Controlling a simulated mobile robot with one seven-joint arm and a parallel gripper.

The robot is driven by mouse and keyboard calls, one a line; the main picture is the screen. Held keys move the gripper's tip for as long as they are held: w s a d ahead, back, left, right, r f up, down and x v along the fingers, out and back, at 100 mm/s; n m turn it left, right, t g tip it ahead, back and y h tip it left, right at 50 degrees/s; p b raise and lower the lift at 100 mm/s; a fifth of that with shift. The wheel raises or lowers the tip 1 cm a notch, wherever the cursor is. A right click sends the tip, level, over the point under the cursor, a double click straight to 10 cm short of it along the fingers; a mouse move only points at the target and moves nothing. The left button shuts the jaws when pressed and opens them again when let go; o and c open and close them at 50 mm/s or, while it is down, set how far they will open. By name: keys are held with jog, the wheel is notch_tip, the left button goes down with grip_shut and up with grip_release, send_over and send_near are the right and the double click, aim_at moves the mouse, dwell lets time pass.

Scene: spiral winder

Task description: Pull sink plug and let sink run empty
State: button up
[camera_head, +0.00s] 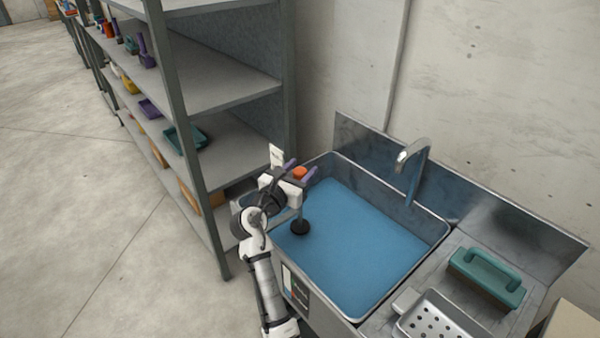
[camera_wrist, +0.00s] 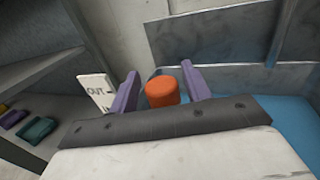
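The grey metal sink (camera_head: 437,246) holds blue water (camera_head: 365,240). An orange knob (camera_head: 300,173) sits above a thin upright rod, with a round black piece (camera_head: 300,228) at the rod's lower end over the water. I cannot tell whether that black piece is seated or raised. My gripper (camera_head: 301,171) is at the sink's left corner, its purple fingers on either side of the knob. In the wrist view the orange knob (camera_wrist: 162,93) stands between the fingers, with a small gap at the left finger. The drain is hidden.
A curved tap (camera_head: 412,158) stands at the sink's back. A green-handled block (camera_head: 487,277) and a perforated metal tray (camera_head: 445,318) lie on the right counter. Metal shelves (camera_head: 215,82) stand close on the left. A white "OUT" sign (camera_wrist: 95,92) is beside my gripper.

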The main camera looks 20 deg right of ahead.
jog(key=shift+o, duration=0.4)
jog(key=shift+f, duration=0.15)
jog(key=shift+s+a+f, duration=0.1)
jog(key=shift+s+a, duration=0.1)
jog(key=shift+a, duration=0.1)
jog(key=b+v, duration=0.3)
jog(key=v, duration=1)
jog(key=shift+r, duration=0.25)
